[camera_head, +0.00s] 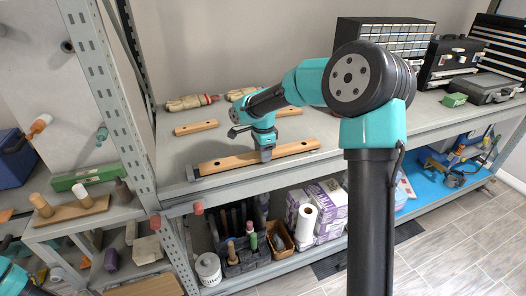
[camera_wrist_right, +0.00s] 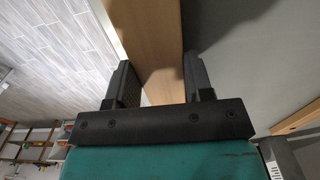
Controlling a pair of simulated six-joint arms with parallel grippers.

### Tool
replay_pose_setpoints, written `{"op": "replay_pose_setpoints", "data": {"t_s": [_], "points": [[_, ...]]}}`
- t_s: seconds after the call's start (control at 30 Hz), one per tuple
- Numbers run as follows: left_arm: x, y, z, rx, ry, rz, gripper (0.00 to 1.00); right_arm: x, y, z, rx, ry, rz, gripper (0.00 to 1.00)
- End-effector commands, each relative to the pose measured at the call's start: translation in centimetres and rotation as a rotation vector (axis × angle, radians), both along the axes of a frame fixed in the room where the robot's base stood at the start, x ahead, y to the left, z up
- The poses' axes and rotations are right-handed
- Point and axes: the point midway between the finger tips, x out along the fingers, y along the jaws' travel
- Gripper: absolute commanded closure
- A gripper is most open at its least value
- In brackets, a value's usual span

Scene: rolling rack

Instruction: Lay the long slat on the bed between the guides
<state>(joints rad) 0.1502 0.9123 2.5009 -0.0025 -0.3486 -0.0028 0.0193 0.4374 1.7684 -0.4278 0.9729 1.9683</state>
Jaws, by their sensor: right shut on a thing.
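The long slat (camera_head: 225,162) is a pale wooden bar near the front edge of the grey shelf (camera_head: 185,150) in the head view. My right gripper (camera_head: 266,156) is shut on it near its middle, pointing down from above. In the right wrist view the slat (camera_wrist_right: 155,38) runs between the two dark fingers of the right gripper (camera_wrist_right: 160,82). A dark piece (camera_head: 191,172) is at the slat's left end. Two shorter wooden bars (camera_head: 196,127) (camera_head: 289,111) lie farther back. I cannot tell which parts are the bed and guides. My left gripper is out of view.
Work gloves (camera_head: 190,102) lie at the back of the shelf. A perforated upright post (camera_head: 115,90) stands to the left. A board with upright pegs (camera_head: 70,215) is at lower left. Drawer cabinets (camera_head: 385,38) stand at back right. The shelf between the bars is clear.

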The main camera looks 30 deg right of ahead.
Motion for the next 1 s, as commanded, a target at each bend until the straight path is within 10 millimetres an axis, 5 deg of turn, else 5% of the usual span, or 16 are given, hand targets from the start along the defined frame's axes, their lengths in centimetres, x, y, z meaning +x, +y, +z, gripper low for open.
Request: {"op": "replay_pose_setpoints", "data": {"t_s": [0.57, 0.6, 0.87, 1.0], "points": [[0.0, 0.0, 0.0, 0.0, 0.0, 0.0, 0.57, -0.02, -0.03, -0.89, -0.001, 0.001, 0.0, 0.82], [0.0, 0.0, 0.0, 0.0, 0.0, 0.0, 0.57, -0.01, -0.03, -0.86, -0.001, 0.0, 0.0, 0.49], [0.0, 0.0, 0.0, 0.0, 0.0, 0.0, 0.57, -0.01, -0.02, -0.86, 0.0, 0.0, 0.0, 0.24], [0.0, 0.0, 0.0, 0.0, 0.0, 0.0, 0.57, -0.01, -0.01, -0.86, 0.0, 0.0, 0.0, 0.23]]}}
